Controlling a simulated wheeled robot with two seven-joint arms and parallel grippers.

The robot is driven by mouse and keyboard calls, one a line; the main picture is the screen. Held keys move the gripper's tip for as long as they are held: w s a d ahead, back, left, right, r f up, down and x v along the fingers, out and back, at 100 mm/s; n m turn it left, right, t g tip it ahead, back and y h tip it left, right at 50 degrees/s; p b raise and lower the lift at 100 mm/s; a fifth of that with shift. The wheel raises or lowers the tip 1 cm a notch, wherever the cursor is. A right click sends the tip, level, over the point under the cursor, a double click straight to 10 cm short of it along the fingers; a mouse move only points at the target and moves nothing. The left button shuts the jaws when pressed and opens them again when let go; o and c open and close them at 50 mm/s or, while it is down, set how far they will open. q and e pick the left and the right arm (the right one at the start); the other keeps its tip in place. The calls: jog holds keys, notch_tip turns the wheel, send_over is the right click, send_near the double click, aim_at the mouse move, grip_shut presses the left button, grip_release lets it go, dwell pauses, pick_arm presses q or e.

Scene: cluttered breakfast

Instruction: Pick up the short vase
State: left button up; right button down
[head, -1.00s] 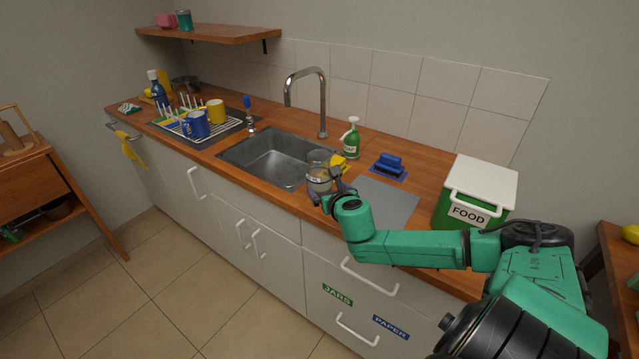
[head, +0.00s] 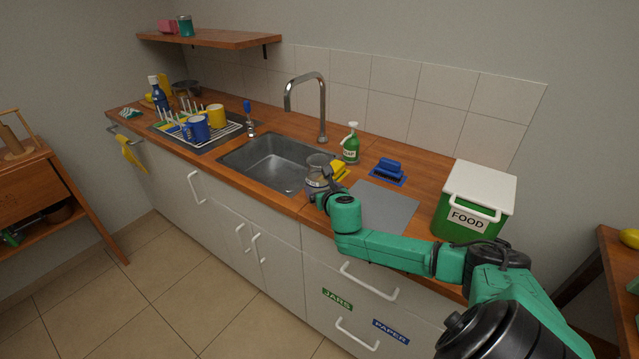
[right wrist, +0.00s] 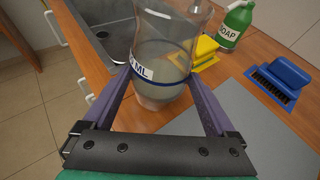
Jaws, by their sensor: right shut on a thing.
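A clear, vase-shaped glass vessel (head: 318,163) is at the sink's right front corner. In the right wrist view the vessel (right wrist: 165,52) has a blue band and a white label ending in "ML", with cloudy contents. It looks upright. My right gripper (right wrist: 162,80) is shut on it, one finger on each side of its lower body. In the head view the gripper (head: 318,188) partly hides the vessel. I cannot tell whether its base touches the counter. My left gripper is not in view.
The sink (head: 262,160) lies to the left. A yellow sponge (right wrist: 205,48), green soap bottle (head: 351,147) and blue brush (head: 389,167) stand behind and right. A grey mat (head: 385,205) is bare. A green FOOD bin (head: 474,202) stands further right.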

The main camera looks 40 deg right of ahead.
jog(key=shift+r, duration=0.2)
notch_tip(320, 180, up, 20)
jog(key=p, duration=0.2)
jog(key=shift+f, duration=0.1)
